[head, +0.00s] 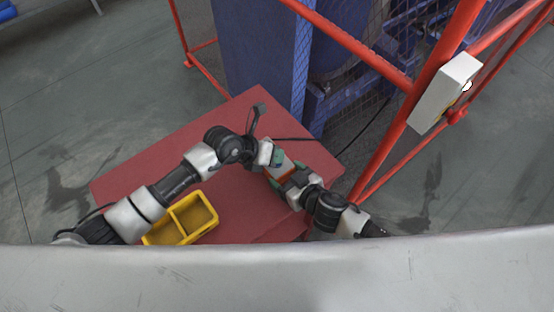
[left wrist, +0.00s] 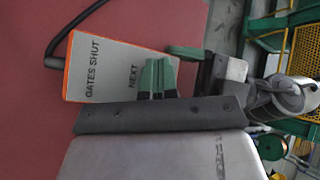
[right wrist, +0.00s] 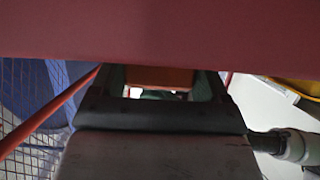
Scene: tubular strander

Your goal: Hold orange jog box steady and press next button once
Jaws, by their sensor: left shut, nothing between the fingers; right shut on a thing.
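The jog box (head: 283,167) has a grey face and orange sides. In the left wrist view the box (left wrist: 105,62) shows the words GATES SHUT and NEXT, with a black cable at its left end. My right gripper (right wrist: 158,90) is shut on the box, whose orange side (right wrist: 158,77) shows between the fingers. My left gripper (left wrist: 158,75) is shut and empty, its green fingertips over the face just beside the word NEXT. It also shows in the head view (head: 276,157). No button is visible; the fingertips cover that part. I cannot tell whether they touch the face.
The red table (head: 130,185) lies under both arms. A yellow two-compartment bin (head: 182,220) stands near its front edge. A red-framed mesh fence (head: 350,42) with a white box (head: 445,92) and a blue machine (head: 255,55) stand behind and right. The table's left part is clear.

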